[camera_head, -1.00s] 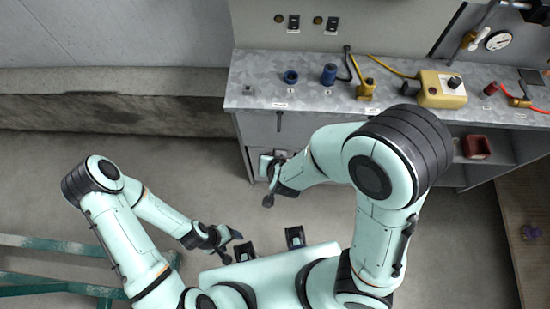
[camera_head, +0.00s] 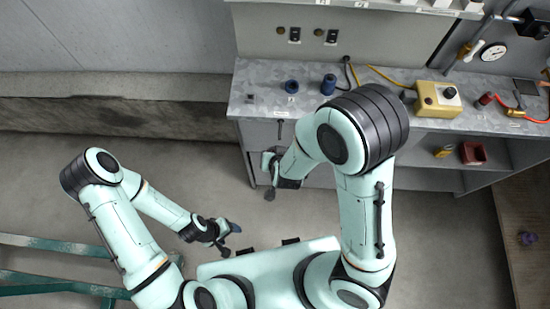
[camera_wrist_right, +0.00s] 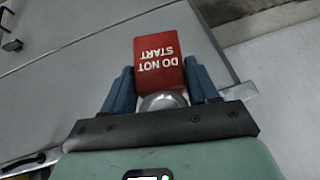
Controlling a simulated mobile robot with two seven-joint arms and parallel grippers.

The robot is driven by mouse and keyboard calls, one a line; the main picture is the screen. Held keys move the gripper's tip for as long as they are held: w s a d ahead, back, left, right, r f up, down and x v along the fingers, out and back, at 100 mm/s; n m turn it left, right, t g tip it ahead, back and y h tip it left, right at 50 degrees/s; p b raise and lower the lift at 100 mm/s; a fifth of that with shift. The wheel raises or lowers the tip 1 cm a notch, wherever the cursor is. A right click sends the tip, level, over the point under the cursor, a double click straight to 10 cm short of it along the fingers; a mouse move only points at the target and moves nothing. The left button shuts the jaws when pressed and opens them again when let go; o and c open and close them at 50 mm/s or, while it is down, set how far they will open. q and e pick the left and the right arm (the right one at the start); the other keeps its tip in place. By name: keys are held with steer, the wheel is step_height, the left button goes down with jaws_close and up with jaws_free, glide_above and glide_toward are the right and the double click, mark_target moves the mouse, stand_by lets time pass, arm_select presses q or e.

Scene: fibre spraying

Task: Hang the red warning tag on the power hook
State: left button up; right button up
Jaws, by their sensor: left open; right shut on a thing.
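The red warning tag (camera_wrist_right: 158,50), lettered DO NOT START and upside down in the right wrist view, is between the blue fingers of my right gripper (camera_wrist_right: 160,78), which is shut on it. A pale grey panel lies behind it. In the head view my right gripper (camera_head: 270,188) is low in front of the bench cabinet; the tag cannot be made out there. A small dark fitting (camera_head: 281,128) hangs at the bench's front edge; I cannot tell if it is the power hook. My left gripper (camera_head: 231,240) is open and empty, above the floor at lower middle.
A red bin (camera_head: 473,153) is on the shelf below. A green frame (camera_head: 45,288) stands at lower left. Floor left of the bench is clear.

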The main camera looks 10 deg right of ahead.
steer(key=shift+w+d+f, duration=0.1)
steer(key=shift+w+d, duration=0.15)
steer(key=shift+w, duration=0.4)
arm_select(q)
steer(key=shift+s+f, duration=0.25)
steer(key=shift+s, duration=0.15)
arm_select(e)
steer(key=w, duration=0.1)
steer(key=w+d+f, duration=0.1)
steer(key=w, duration=0.3)
steer(key=shift+w+d+f, duration=0.15)
steer(key=shift+d+f, duration=0.05)
steer(key=shift+d, duration=0.1)
arm_select(q)
steer(key=shift+s, duration=0.1)
arm_select(e)
steer(key=shift+f, duration=0.15)
steer(key=o, duration=1.2)
steer(key=shift+s, duration=0.2)
